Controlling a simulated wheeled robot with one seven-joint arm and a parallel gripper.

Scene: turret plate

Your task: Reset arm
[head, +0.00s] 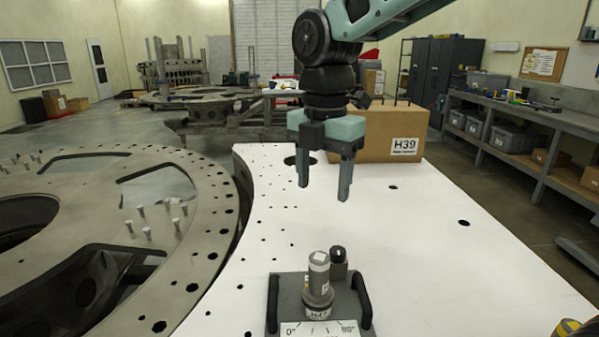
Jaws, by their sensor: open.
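My arm comes in from the top of the head view and hangs over the white plate (400,240). My gripper (323,192) points down with its two fingers apart and nothing between them. It is above and behind a dark fixture (285,300) at the bottom centre. The fixture has two black side handles, an upright grey cylinder (318,270), a shorter dark knob (338,256) and a dial label marked 0° and 90°. The gripper is apart from the fixture. The fixture's lower part is cut off by the picture edge.
A cardboard box (375,138) labelled H39 stands on the plate behind my gripper. A large round metal ring (205,215) with holes and loose bolts lies to the left. A shelf bench (530,115) runs along the right. The plate's right side is mostly clear.

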